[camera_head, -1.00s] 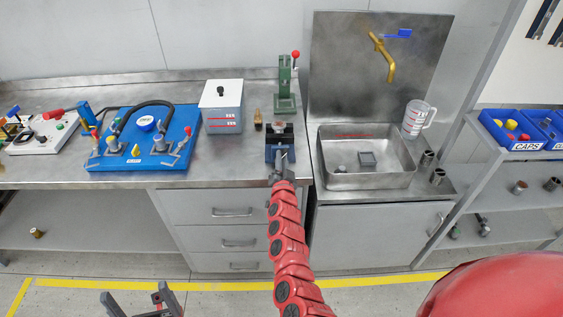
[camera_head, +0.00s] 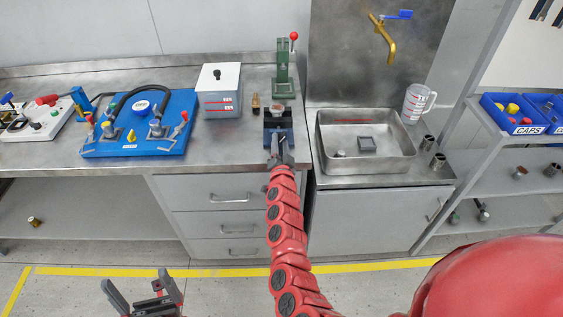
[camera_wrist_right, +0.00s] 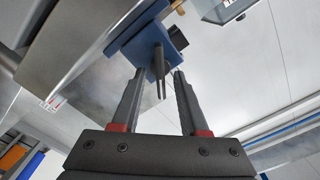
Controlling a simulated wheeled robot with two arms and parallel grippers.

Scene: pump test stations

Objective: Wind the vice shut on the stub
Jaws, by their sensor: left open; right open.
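The blue vice (camera_head: 279,135) stands at the front edge of the steel bench, left of the sink. A small reddish-brown piece, apparently the stub (camera_head: 277,108), shows at its top between dark jaws; any gap there is too small to tell. My right gripper (camera_head: 277,159) is at the vice's near side. In the right wrist view the blue vice (camera_wrist_right: 152,43) is ahead, and its thin grey handle (camera_wrist_right: 158,66) points between the open fingers (camera_wrist_right: 160,76), with space on both sides. My left gripper (camera_head: 136,279) is open and empty, low in front of the bench.
A green press (camera_head: 283,75) with a red knob stands behind the vice. A brass piece (camera_head: 255,104) and a white box (camera_head: 219,92) are to its left, then a blue pump board (camera_head: 130,150). The sink (camera_head: 333,172) is close on the right.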

